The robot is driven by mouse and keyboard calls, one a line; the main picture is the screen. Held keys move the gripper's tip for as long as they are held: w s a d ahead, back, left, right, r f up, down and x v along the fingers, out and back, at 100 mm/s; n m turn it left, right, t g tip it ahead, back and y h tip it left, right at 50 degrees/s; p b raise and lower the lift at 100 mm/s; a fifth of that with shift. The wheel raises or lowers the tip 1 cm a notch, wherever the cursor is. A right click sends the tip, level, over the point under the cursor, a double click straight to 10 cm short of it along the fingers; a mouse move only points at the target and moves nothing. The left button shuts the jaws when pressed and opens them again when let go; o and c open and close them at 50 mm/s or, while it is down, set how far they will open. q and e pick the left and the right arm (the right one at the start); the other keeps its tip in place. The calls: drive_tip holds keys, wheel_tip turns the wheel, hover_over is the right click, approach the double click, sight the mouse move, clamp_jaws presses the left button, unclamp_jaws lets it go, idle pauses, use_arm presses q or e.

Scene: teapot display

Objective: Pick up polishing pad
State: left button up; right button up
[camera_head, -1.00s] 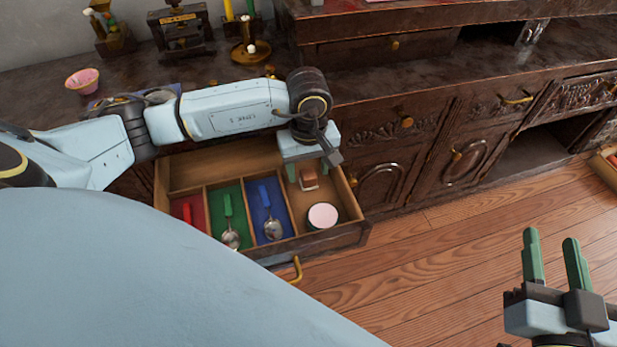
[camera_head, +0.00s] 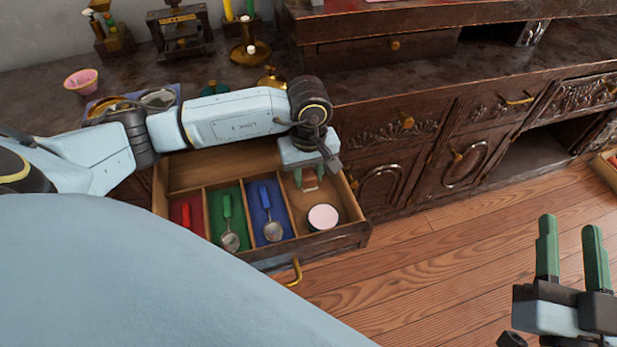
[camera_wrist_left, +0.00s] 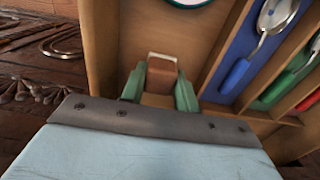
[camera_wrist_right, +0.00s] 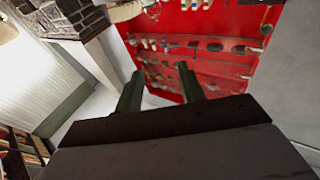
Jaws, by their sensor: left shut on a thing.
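The polishing pad is a small brown block with a pale edge (camera_wrist_left: 162,74) in the right-hand compartment of the open drawer (camera_head: 262,252). It also shows in the head view (camera_head: 309,182), partly hidden by my gripper. My left gripper (camera_wrist_left: 160,88) reaches down into that compartment, its green fingers on either side of the pad and shut on it. Whether the pad touches the drawer floor cannot be told. My right gripper (camera_head: 572,250) is open and empty over the wooden floor at the right.
A round pink-topped tin (camera_head: 323,217) sits in the same compartment, in front of the pad. Neighbouring compartments hold a blue-handled spoon (camera_head: 271,228), a green-handled one (camera_head: 229,236) and a red-handled item (camera_head: 187,214). Wooden dividers stand close to my left gripper.

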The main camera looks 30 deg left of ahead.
sight(309, 173)
use_arm(q)
drive_tip(key=shift+r, duration=0.15)
